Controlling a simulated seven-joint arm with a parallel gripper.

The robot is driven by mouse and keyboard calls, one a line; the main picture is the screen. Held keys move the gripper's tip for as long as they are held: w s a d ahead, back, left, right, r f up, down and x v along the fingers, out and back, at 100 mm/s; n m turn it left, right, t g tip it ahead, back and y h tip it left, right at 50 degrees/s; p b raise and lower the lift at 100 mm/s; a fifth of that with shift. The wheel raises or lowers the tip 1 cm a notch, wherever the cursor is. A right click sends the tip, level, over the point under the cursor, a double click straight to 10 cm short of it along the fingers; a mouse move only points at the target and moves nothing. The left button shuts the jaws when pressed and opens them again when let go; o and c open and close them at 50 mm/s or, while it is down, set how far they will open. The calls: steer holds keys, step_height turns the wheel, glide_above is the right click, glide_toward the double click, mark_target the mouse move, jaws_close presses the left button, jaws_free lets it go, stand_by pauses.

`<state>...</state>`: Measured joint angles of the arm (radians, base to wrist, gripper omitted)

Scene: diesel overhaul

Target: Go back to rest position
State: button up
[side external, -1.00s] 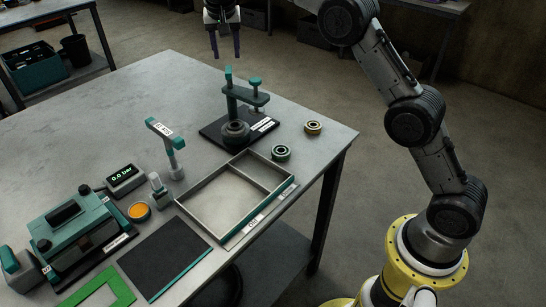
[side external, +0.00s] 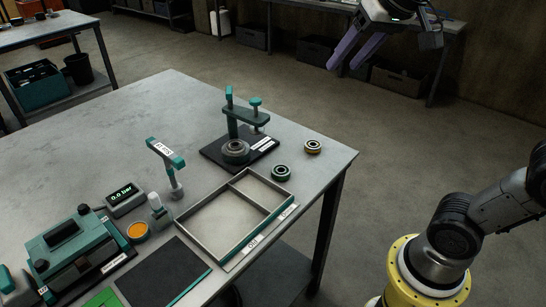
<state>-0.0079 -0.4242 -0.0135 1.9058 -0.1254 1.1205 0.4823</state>
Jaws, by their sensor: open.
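My gripper (side external: 357,52) is at the top right of the side external view, high and to the right of the table, over the floor beyond its right edge. Its two purple-tinted fingers are apart, with nothing between them. It touches nothing. My arm's lower links and yellow base show at the right; the links between them and the gripper are out of frame.

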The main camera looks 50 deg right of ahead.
steer(key=s+a+f+n+y, duration=0.1)
steer(key=s+f+n, duration=0.4)
steer(key=s+f, duration=0.6)
step_height(320, 180, down, 4)
steer(key=shift+a+r+g, duration=0.1)
steer(key=shift+a+g, duration=0.2)
steer(key=shift+a, duration=0.35)
